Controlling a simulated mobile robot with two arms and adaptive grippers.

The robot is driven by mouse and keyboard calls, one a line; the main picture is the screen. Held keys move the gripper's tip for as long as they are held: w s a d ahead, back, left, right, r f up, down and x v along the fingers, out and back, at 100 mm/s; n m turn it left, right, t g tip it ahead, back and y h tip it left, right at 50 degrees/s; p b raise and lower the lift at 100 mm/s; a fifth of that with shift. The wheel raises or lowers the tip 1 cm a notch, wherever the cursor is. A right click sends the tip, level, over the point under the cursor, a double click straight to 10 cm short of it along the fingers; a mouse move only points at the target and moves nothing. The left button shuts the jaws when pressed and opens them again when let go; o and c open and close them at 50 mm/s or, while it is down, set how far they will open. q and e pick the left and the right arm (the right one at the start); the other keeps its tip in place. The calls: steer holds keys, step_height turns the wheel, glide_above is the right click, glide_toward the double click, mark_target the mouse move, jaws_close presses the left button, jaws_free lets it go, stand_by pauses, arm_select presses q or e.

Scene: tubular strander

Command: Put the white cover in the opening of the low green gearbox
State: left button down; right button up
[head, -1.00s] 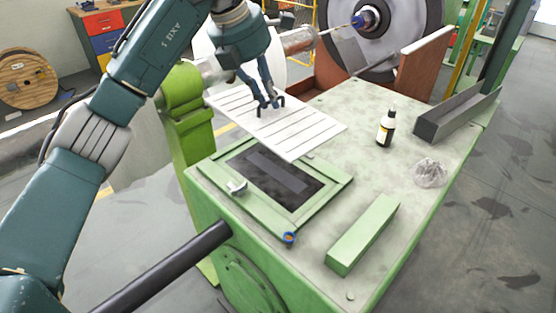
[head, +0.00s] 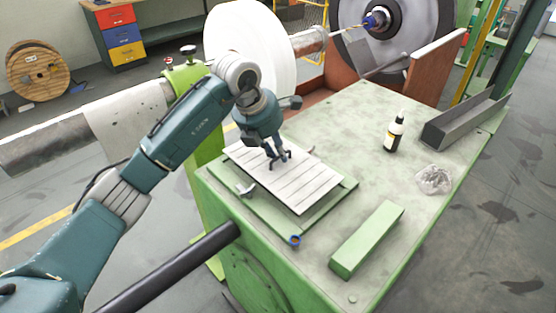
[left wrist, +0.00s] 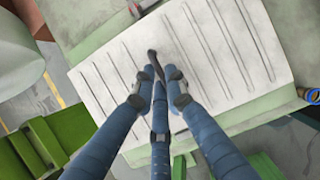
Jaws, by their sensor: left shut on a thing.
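The white slatted cover (head: 312,184) lies over the opening of the low green gearbox (head: 262,212) and hides it. A green border shows along its lower left and right sides. I cannot tell whether the cover is seated or just above the frame. My left gripper (head: 277,157) is shut on the cover's small dark handle, near its middle. In the left wrist view, the fingers (left wrist: 160,88) close around the handle (left wrist: 154,62), with the white cover (left wrist: 225,60) spread beneath them. My right gripper is not in view.
A green block (head: 366,240), a dark-labelled bottle (head: 395,133), a crumpled clear bag (head: 433,180) and a grey channel (head: 463,120) stand on the table right of the gearbox. A blue-ended fitting (head: 295,241) sits at the frame's near corner. A black bar (head: 175,265) juts out at front left.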

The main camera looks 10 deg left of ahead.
mark_target(278, 163)
arm_select(q)
step_height(278, 163, down, 3)
steer(key=shift+d+f+p, duration=0.1)
steer(key=shift+f+p, duration=0.1)
steer(key=shift+p, duration=0.3)
steer(key=shift+f, duration=0.1)
steer(key=c, duration=2.2)
jaws_free()
steer(key=shift+f, duration=0.2)
steer(key=o, duration=0.4)
steer(key=shift+o, duration=0.2)
steer(key=shift+r, duration=0.1)
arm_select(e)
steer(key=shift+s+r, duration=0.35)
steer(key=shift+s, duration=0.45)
arm_select(q)
steer(key=shift+r, duration=0.1)
steer(key=shift+s+r, duration=0.1)
steer(key=shift+r, duration=0.2)
steer(key=b+v, duration=0.3)
steer(key=v, duration=0.8)
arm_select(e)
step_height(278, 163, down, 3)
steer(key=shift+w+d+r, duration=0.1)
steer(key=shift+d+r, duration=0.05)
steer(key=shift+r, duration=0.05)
